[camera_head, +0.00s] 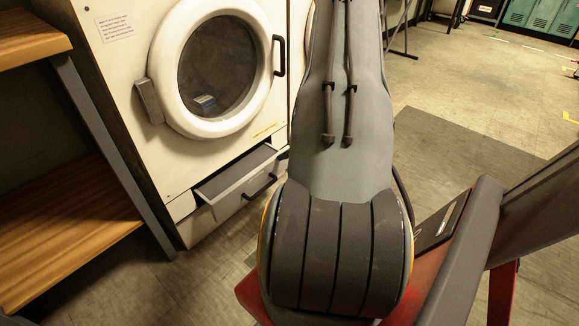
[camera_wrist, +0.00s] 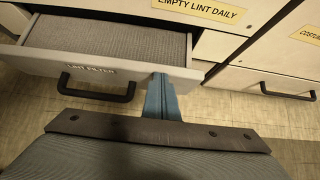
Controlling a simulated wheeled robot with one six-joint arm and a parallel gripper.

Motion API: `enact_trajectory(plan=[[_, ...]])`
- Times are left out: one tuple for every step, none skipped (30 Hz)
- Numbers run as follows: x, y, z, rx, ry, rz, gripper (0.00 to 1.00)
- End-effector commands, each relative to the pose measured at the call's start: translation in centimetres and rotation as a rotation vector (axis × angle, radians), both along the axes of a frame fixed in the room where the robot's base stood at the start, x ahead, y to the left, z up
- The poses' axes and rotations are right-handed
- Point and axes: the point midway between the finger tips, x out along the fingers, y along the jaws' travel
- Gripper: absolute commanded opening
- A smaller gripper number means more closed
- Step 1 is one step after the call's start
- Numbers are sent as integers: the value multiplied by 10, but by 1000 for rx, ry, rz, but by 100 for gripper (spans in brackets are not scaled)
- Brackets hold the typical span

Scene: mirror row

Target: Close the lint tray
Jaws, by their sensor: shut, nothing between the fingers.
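The lint tray (camera_head: 235,183) is a grey drawer with a black bar handle, pulled part way out below the round door of the white dryer (camera_head: 140,62). In the wrist view the lint tray (camera_wrist: 130,65) shows its grey front, marked "LINT FILTER", and a grey textured panel inside. My gripper (camera_wrist: 160,80) is shut and empty, its blue fingers together. The fingertips are at the right end of the tray's front, right of the handle. I cannot tell if they touch it. In the head view my arm hides the gripper.
The dryer's round door (camera_head: 217,65) is shut. A wooden shelf (camera_head: 70,240) with a grey post stands at left. A neighbouring drawer front with a black handle (camera_wrist: 288,90) is flush at right in the wrist view. Open floor (camera_head: 465,85) lies to the right.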

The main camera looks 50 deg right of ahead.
Motion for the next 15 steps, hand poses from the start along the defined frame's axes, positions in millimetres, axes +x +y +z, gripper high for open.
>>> enact_trajectory(plan=[[14,0,-2,-2,0,4,0],[21,0,-2,-2,1,2,0],[29,0,-2,-2,2,2,0],[35,0,-2,-2,1,2,0],[41,-1,-2,-1,1,0,0],[47,0,-2,-1,1,1,0],[52,0,-2,-1,2,1,0],[56,-1,-2,-1,2,-1,0],[60,-1,-2,-1,2,-1,0],[63,-1,-2,-1,3,-1,0],[66,-1,-2,0,3,-1,0],[69,0,-2,0,3,-1,0],[70,0,-2,0,3,-1,0],[72,0,-2,1,3,-1,0],[73,0,-2,1,3,-1,0]])
